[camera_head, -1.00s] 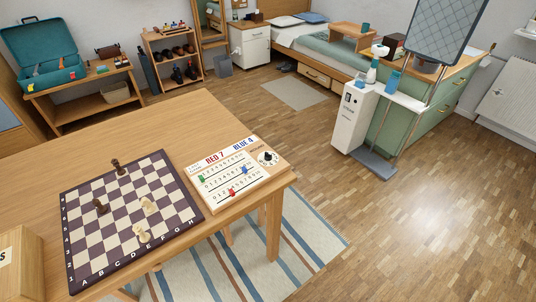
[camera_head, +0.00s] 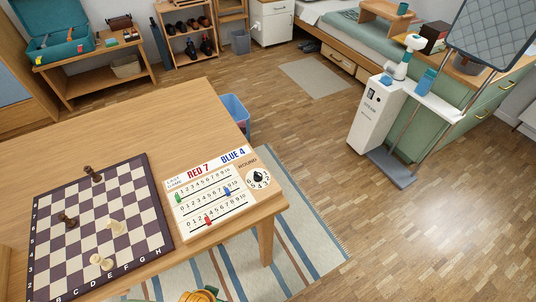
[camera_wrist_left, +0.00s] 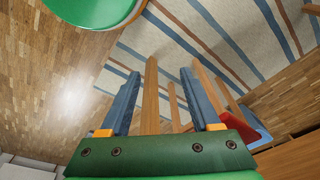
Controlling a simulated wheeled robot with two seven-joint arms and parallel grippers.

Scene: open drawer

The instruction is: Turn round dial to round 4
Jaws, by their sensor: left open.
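The round dial (camera_head: 258,178) is a small white disc with a black knob and numbers, at the right end of the scoreboard (camera_head: 210,218). The scoreboard lies on the wooden table (camera_head: 140,110) near its right corner and reads RED 7 and BLUE 4. The knob's exact setting is too small to read surely. My left gripper (camera_wrist_left: 160,75) is open, with two blue fingers apart and nothing held between them; wooden legs show beyond them. It is away from the dial, which does not show in the wrist view. My right gripper is not in view.
A chessboard (camera_head: 160,238) with several pieces lies left of the scoreboard. Green, red and blue sliders sit on the scoreboard.

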